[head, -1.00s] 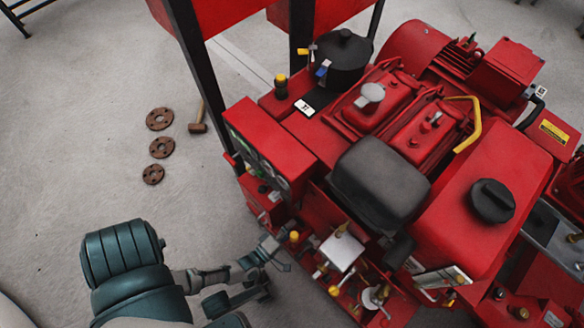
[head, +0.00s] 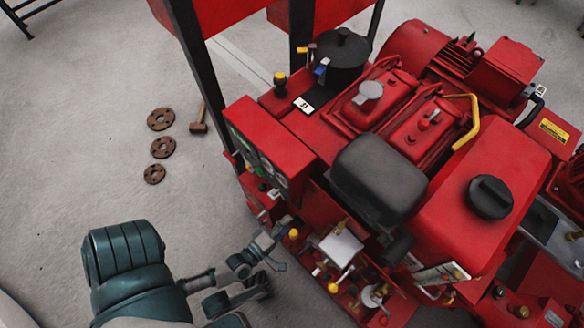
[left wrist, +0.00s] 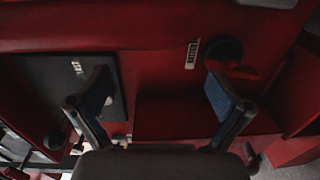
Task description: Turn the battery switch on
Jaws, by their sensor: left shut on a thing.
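The battery switch (left wrist: 232,62) is a dark round base with a red handle on a red panel, at the upper right of the left wrist view. A small label (left wrist: 193,53) sits to its left. My left gripper (left wrist: 160,88) is at this panel; its two fingers look spread, the right fingertip overlapping the switch's lower edge. It is shut on the switch, but the contact is too dark to make out. In the head view my left gripper (head: 277,244) is at the lower left side of the red pumpset (head: 480,210). My right gripper is not in view.
A red control box (head: 270,145) juts out above my left gripper. Valves and a pale square plate (head: 341,246) stand to its right. Rusty flanges (head: 163,147) and a hammer (head: 199,122) lie on the floor; the floor at left is otherwise clear.

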